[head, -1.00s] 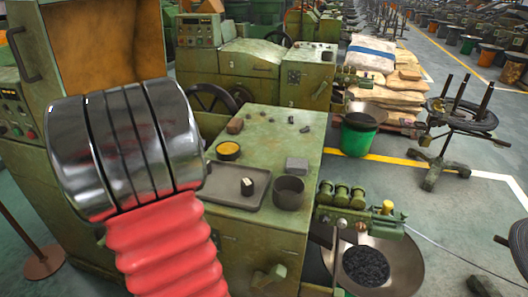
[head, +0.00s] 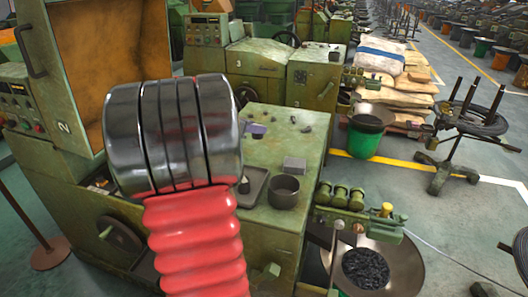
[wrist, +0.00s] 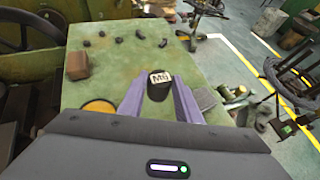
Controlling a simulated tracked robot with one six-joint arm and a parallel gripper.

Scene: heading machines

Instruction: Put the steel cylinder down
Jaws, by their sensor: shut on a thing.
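The steel cylinder (wrist: 158,91) is between my gripper's two purple fingers in the wrist view. It looks dark and short, with a pale lettered face at its far end. My gripper (wrist: 159,86) is shut on it, above the green bench top (wrist: 120,62); I cannot tell the height of the gap. In the head view my own arm hides most of the gripper and the cylinder. Only a bit of purple finger (head: 257,130) shows past the arm's right side.
A grey tray (head: 256,190) lies on the bench, partly hidden, with a small dark piece (head: 243,186) there. A grey block (head: 294,164) and dark cup (head: 284,190) stand to its right. The wrist view shows a yellow tin (wrist: 98,106), brown block (wrist: 77,65) and several small dark parts.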

